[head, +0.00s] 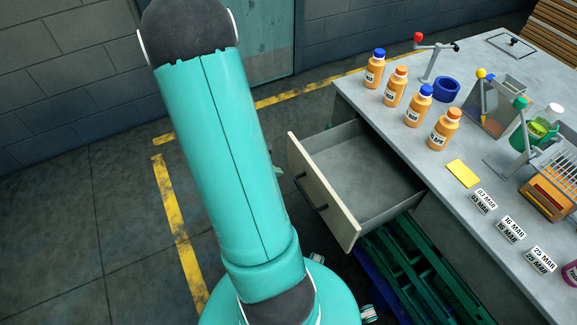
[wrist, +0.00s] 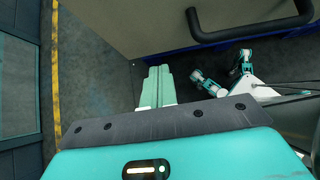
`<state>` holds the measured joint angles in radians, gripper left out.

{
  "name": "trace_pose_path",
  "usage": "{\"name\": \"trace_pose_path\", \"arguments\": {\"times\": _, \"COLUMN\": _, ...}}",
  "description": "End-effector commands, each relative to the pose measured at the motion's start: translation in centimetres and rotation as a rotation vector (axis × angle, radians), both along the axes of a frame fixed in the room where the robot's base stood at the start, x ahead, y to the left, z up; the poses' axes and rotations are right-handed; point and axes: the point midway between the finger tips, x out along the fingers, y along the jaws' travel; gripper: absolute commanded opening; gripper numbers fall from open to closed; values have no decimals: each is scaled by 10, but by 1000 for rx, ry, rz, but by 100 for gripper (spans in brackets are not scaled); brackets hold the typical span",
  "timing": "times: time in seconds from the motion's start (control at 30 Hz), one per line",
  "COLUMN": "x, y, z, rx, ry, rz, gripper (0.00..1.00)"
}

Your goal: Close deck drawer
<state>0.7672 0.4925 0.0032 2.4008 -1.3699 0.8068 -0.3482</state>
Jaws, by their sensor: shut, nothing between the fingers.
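The deck drawer (head: 365,172) is pulled out from the grey workbench in the head view, and its inside is empty. Its cream front panel (head: 335,205) faces my arm and bears a dark bar handle (head: 309,193). In the wrist view the panel (wrist: 125,22) fills the top, with the black handle (wrist: 250,32) at upper right. My gripper (wrist: 160,70) is shut and empty, its fingers side by side near the panel's lower edge, left of the handle. I cannot tell whether they touch the panel. My arm hides most of the gripper in the head view.
The bench top (head: 420,165) holds several orange bottles (head: 444,129), a blue tape roll (head: 446,90), a yellow pad (head: 463,173) and date labels (head: 512,229). Green crates (head: 415,270) stand under the drawer. Floor left of the drawer is clear, with yellow lines (head: 170,205).

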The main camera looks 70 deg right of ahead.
Motion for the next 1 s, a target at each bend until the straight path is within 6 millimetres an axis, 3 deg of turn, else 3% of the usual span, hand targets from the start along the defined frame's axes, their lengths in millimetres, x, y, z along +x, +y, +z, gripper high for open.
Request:
{"name": "trace_pose_path", "arguments": {"times": 0.07, "x": -9, "y": -9, "z": -10, "rx": 2, "ry": 2, "rz": -4, "gripper": 0}}
{"name": "trace_pose_path", "arguments": {"times": 0.3, "x": -28, "y": -32, "z": -7, "rx": -1, "ry": -1, "rz": -3, "gripper": 0}}
{"name": "trace_pose_path", "arguments": {"times": 1.0, "x": -33, "y": -44, "z": -7, "rx": -1, "ry": -1, "rz": -1, "gripper": 0}}
